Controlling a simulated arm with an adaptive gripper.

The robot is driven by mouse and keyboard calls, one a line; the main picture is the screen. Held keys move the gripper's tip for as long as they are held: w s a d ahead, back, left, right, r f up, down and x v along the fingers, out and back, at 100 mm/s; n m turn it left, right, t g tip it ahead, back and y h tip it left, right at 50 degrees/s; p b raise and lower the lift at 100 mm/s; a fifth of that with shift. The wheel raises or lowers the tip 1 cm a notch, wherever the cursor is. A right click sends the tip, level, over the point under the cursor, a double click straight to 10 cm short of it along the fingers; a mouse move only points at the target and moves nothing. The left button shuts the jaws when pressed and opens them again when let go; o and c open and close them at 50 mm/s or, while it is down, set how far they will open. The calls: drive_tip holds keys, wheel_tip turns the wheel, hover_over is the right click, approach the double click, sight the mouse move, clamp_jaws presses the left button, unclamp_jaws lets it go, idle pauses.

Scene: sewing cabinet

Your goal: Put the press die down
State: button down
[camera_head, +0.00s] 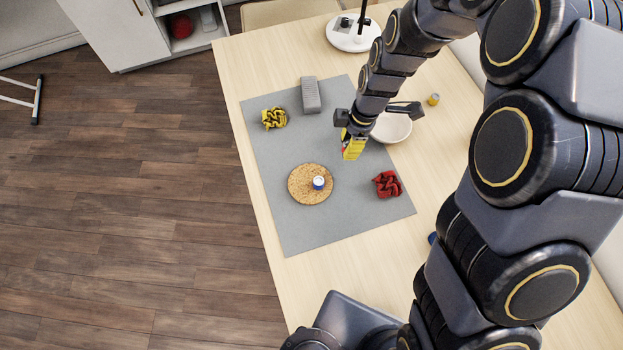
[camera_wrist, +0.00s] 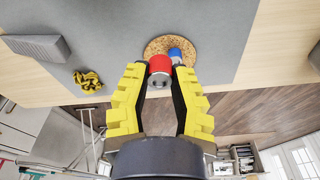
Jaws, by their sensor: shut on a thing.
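My gripper (camera_head: 352,148) is above the grey mat (camera_head: 290,228), up and to the right of the round cork board. In the wrist view its yellow fingers (camera_wrist: 160,82) are closed on a short red cylinder with a grey metal end, which I take for the press die (camera_wrist: 160,64). In the head view the fingers mostly hide it. The cork board (camera_head: 301,193) lies flat on the mat. A small blue and white cylinder (camera_head: 318,183) stands on its right part; it also shows in the wrist view, beside the die.
A crumpled yellow cloth (camera_head: 273,118) and a grey block (camera_head: 311,95) lie on the mat's far part. A crumpled red cloth (camera_head: 387,184) lies at right. A white bowl (camera_head: 395,128) stands near my gripper. The mat's near part is clear.

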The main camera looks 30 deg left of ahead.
sight(301, 181)
drive_tip(key=s+a+f+n, duration=0.2)
drive_tip(key=s+a+n, duration=0.1)
drive_tip(key=s+a, duration=0.35)
drive_tip(key=shift+w+a+f, duration=0.1)
drive_tip(key=shift+a+f, duration=0.05)
drive_tip(key=shift+f, duration=1.05)
drive_tip(key=shift+w+a+f, duration=0.1)
drive_tip(key=shift+a+f, duration=0.05)
drive_tip(key=shift+f, duration=1.1)
drive_tip(key=shift+a+f, duration=0.15)
drive_tip(key=shift+f, duration=1.05)
drive_tip(key=c, duration=1)
unclamp_jaws()
drive_tip(key=shift+f, duration=0.15)
drive_tip(key=r, duration=0.4)
drive_tip(key=d+r, duration=0.1)
drive_tip(key=r, duration=0.3)
drive_tip(key=w+r, duration=0.1)
drive_tip(key=r, duration=0.3)
drive_tip(key=shift+d+r, duration=0.1)
drive_tip(key=shift+d, duration=0.05)
